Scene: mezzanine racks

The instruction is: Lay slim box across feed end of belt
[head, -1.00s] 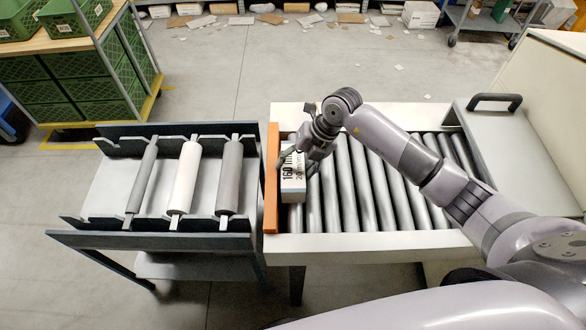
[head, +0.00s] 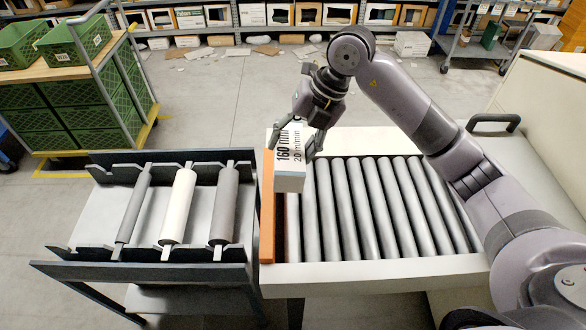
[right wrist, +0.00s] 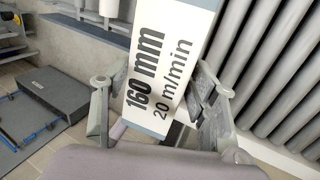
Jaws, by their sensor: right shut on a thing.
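The slim box (head: 290,158) is white with grey-blue edges and printed "160 mm" and "20 m/min". My right gripper (head: 305,125) is shut on it and holds it raised above the orange-edged left end of the roller belt (head: 370,205). In the right wrist view the box (right wrist: 170,70) sits between the two fingers of the gripper (right wrist: 155,100), tilted in the picture, with the belt's rollers to its right. The orange strip (head: 267,210) runs along the belt's left end, partly behind the box. My left gripper is not in view.
A dark-framed stand (head: 95,225) with three loose rollers, one white (head: 180,205), is left of the belt. A cart with green crates (head: 75,100) stands behind it. A beige cabinet (head: 550,110) is at the right. The floor behind the belt is mostly open.

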